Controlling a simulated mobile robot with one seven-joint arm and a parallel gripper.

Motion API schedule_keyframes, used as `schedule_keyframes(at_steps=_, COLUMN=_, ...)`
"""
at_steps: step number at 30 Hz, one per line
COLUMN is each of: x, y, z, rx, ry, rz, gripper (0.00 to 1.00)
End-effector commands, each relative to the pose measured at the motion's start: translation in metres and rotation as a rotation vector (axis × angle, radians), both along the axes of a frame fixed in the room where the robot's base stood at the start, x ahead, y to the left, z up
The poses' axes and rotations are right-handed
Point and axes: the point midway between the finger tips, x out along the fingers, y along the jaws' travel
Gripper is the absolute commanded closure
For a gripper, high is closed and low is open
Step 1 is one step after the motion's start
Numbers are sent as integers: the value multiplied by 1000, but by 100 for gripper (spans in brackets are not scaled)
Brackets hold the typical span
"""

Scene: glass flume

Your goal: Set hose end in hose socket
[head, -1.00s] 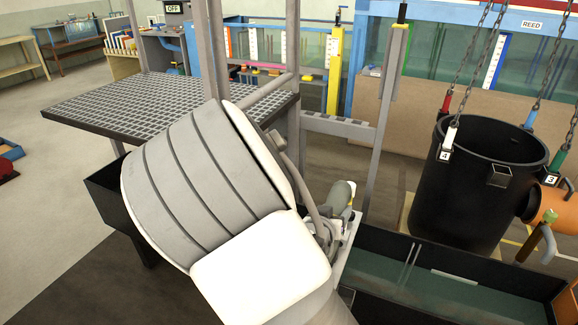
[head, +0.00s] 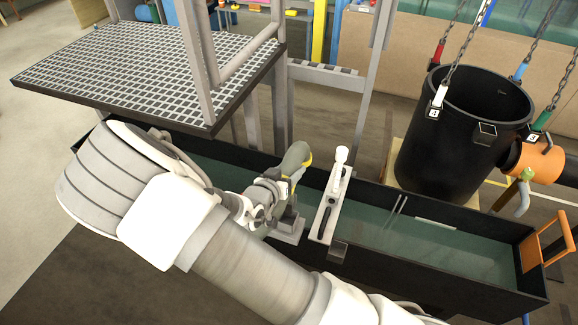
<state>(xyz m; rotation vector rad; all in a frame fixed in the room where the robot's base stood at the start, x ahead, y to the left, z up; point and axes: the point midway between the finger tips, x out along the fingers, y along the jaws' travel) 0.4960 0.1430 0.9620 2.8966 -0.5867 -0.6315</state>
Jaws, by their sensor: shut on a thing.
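My gripper (head: 280,203) is over the long black trough, left of the bar across it. It is shut on a grey-green rounded piece with a yellow edge (head: 294,160), which looks like the hose end; my wrist covers its lower part and the grip itself. No hose can be made out leading from it. A pale bar with a dark slot (head: 322,216) and an upright white knob lies across the trough, a short way right of my gripper. I cannot tell whether this bar holds the hose socket; no socket opening shows clearly.
The black trough (head: 420,277) holds greenish water. A grating platform (head: 120,78) with grey posts stands at the back left. A black barrel (head: 455,150) on chains, with an orange pipe (head: 535,163), stands at the right. An orange frame (head: 543,240) is at the trough's right end.

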Motion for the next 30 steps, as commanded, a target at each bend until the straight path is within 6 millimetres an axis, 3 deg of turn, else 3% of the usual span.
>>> schedule_keyframes(at_steps=30, x=1, y=-1, z=-72, rx=-1, ry=-4, rz=-1, gripper=100)
